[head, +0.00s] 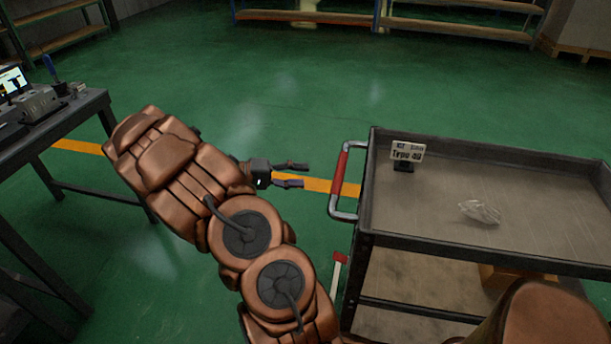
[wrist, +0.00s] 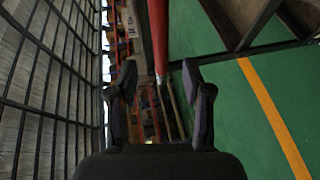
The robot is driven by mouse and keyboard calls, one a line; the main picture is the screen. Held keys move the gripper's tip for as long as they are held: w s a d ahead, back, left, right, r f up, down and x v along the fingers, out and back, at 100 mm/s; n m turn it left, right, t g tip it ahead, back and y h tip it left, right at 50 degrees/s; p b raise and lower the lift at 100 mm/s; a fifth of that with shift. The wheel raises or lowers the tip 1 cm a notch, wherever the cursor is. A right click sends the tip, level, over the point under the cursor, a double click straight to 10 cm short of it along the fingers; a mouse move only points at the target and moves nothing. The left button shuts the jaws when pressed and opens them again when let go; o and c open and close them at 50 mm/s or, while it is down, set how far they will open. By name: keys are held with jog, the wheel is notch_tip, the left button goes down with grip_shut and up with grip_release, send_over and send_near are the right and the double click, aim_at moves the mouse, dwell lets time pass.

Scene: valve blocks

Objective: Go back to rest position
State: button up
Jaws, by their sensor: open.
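My gripper (head: 297,175) is open and empty in the head view. It is left of the cart's red handle (head: 340,173), with a gap between them. In the wrist view my gripper (wrist: 160,85) shows two dark fingers spread apart, with nothing held between them. The red handle (wrist: 159,35) shows beyond the fingertips there. My arm reaches across the middle of the head view, bent, in front of the green floor.
A grey cart (head: 465,255) at the right carries a small sign (head: 407,152) and a crumpled clear bag (head: 480,211). A dark table (head: 70,120) with equipment stands at the left. Shelves (head: 460,25) line the back. Green floor lies open between.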

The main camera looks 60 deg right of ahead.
dwell(0.6)
jog(key=s+a+r+n+t+y, duration=0.1)
jog(key=s+a+n+t+y, duration=0.25)
jog(key=a, duration=0.95)
jog(key=s+a+r+n+t+y, duration=0.1)
jog(key=s+a+n+t+y, duration=0.25)
jog(key=a, duration=0.95)
jog(key=s+a+r+n+t+y, duration=0.1)
jog(key=s+a+n+t+y, duration=0.25)
jog(key=a, duration=1.05)
notch_tip(320, 180, up, 18)
jog(key=p, duration=1.6)
jog(key=shift+w+d+f+n+h, duration=0.15)
jog(key=shift+w+n+h, duration=0.15)
jog(key=shift+n+h, duration=0.05)
jog(key=shift+c, duration=0.7)
jog(key=shift+d, duration=0.1)
